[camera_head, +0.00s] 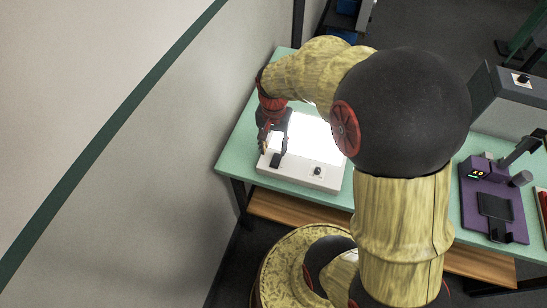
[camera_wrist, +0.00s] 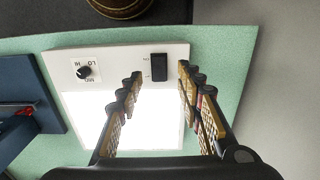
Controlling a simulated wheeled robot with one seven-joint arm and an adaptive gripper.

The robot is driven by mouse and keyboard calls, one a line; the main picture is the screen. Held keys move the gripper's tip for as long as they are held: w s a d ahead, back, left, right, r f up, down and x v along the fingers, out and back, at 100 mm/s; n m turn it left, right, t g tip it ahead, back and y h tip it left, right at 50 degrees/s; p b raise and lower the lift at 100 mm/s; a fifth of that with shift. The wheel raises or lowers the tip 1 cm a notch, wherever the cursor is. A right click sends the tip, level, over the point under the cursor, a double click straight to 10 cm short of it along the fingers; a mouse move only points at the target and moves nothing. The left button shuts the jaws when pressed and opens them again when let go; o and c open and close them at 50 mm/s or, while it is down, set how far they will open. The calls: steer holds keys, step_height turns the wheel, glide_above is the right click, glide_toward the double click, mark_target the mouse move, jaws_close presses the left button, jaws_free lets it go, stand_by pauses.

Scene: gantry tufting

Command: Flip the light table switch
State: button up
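The light table (camera_head: 316,141) is a white box on the green table, and its panel glows bright white. In the wrist view its white front strip (camera_wrist: 115,58) carries a black rocker switch (camera_wrist: 158,67) and a dial marked LO, MID and HI (camera_wrist: 84,72). In the head view the switch (camera_head: 275,160) is a dark patch just below my gripper, and the dial (camera_head: 318,171) is to its right. My gripper (camera_wrist: 160,78) is open and empty, its two fingers apart on either side of the switch in the wrist view. I cannot tell its height above the switch.
The green table (camera_head: 232,157) has bare room left of the light table, beside the wall (camera_head: 190,150). A purple device (camera_head: 480,217) and a grey box (camera_head: 510,105) stand at the right. A dark blue object (camera_wrist: 38,108) lies beside the light table in the wrist view.

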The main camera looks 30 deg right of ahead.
mark_target(274, 163)
step_height(274, 163, down, 8)
steer(key=shift+d+f+b, duration=0.1)
steer(key=shift+b, duration=0.6)
steer(key=c, duration=0.3)
jaws_close()
